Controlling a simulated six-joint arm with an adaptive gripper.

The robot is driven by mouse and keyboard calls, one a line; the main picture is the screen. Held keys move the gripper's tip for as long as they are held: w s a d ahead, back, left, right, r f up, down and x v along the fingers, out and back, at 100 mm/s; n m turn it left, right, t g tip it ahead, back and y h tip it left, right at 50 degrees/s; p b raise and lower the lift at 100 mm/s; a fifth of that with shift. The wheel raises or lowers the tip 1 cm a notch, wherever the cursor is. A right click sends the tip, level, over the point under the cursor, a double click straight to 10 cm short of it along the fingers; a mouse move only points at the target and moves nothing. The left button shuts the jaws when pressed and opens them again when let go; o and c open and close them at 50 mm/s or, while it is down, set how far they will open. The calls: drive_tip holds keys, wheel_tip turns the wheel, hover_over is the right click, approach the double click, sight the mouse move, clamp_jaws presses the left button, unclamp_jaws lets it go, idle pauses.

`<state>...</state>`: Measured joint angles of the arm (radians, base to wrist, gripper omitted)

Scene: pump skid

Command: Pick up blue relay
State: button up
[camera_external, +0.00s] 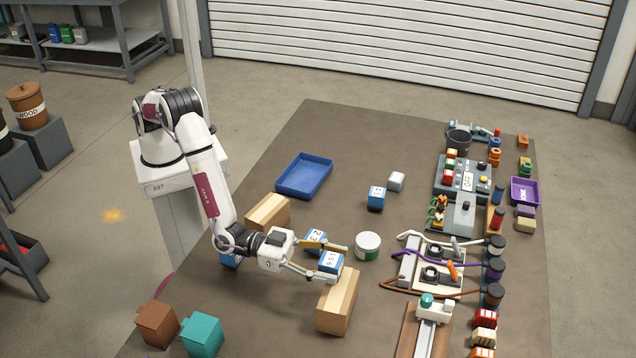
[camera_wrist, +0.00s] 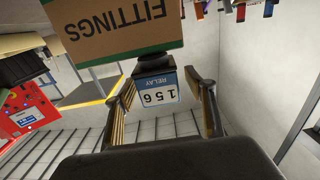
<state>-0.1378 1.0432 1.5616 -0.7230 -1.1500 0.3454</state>
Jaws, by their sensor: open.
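A blue relay (camera_external: 331,261) with a white label reading 156 is between the fingers of my gripper (camera_external: 341,264) in the external view, beside the top end of a wooden block. In the wrist view the relay (camera_wrist: 156,89) stands between the two fingertips (camera_wrist: 165,86), its label upside down. My gripper is open, with a gap showing on the right side of the relay; it is nearer the left finger. Other blue labelled blocks are a second one (camera_external: 316,239) just behind my gripper and a third one (camera_external: 376,198) farther back.
A wooden block (camera_external: 337,303) lies just in front of the gripper, and another (camera_external: 268,212) behind the arm. A white-lidded round tub (camera_external: 368,246) stands close right of the fingertips. A blue tray (camera_external: 304,176) is at the back. A FITTINGS box (camera_wrist: 115,28) fills the upper wrist view.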

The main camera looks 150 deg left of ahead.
sight(331, 259)
drive_tip(key=c, duration=1.4)
drive_tip(key=shift+r, duration=0.15)
drive_tip(key=shift+r, duration=4.9)
